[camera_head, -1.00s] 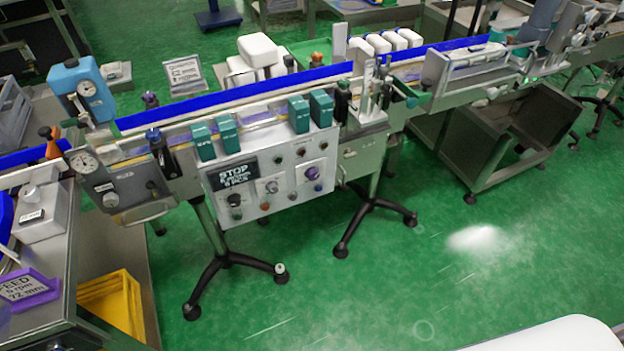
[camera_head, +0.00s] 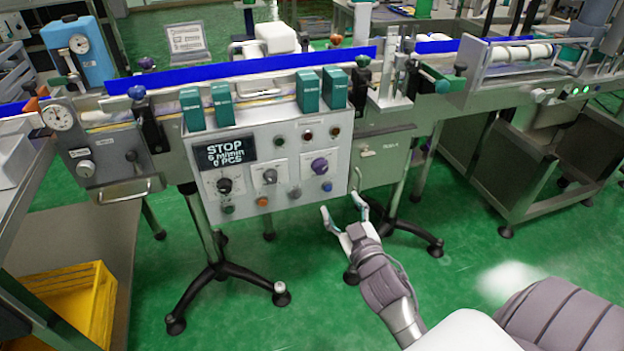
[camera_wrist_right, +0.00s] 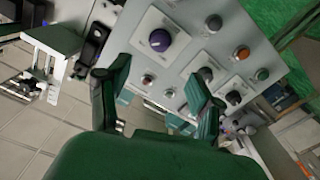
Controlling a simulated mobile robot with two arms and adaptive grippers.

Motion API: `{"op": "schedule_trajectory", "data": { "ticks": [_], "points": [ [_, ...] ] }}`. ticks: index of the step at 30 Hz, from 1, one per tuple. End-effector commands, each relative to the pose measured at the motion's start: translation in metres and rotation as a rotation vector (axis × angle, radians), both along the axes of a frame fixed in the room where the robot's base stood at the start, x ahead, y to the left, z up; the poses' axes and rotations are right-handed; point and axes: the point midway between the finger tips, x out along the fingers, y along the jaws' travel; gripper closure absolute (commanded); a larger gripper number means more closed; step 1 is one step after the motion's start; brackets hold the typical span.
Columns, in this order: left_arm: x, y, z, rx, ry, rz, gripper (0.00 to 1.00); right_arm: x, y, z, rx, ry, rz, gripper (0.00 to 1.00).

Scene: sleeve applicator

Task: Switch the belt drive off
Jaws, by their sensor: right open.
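The belt drive's control panel (camera_head: 290,165) is a light grey box hung under the conveyor. Its dark display (camera_head: 225,152) reads "STOP", "6 m/min" and "0 PCS". Below and beside it are a black knob (camera_head: 225,185), a grey knob (camera_head: 270,176), a purple knob (camera_head: 319,165) and several coloured buttons. My right gripper (camera_head: 343,212) is open and empty, just below the panel's lower right corner. In the right wrist view the open fingers (camera_wrist_right: 158,95) point at the panel, with the purple knob (camera_wrist_right: 160,40) beyond them. My left gripper is out of view.
A grey cabinet (camera_head: 380,160) adjoins the panel on the right. Black-footed stand legs (camera_head: 215,270) stand below. A yellow crate (camera_head: 75,305) is at lower left.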

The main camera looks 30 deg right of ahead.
Motion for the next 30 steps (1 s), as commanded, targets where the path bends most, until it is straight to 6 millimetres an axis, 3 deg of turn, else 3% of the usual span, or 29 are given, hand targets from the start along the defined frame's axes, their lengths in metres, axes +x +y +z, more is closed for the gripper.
{"op": "schedule_trajectory", "data": {
  "ticks": [12, 18, 30],
  "points": [
    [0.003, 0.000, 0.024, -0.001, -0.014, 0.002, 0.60, 0.083, -0.020, 0.000, -0.002, 0.000, 0.001, 0.34],
    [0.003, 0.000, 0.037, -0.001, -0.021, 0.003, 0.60, 0.113, -0.026, 0.000, -0.001, 0.002, 0.002, 0.34],
    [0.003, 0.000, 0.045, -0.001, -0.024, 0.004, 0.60, 0.125, -0.030, 0.000, 0.001, 0.003, 0.001, 0.34]
  ]
}}
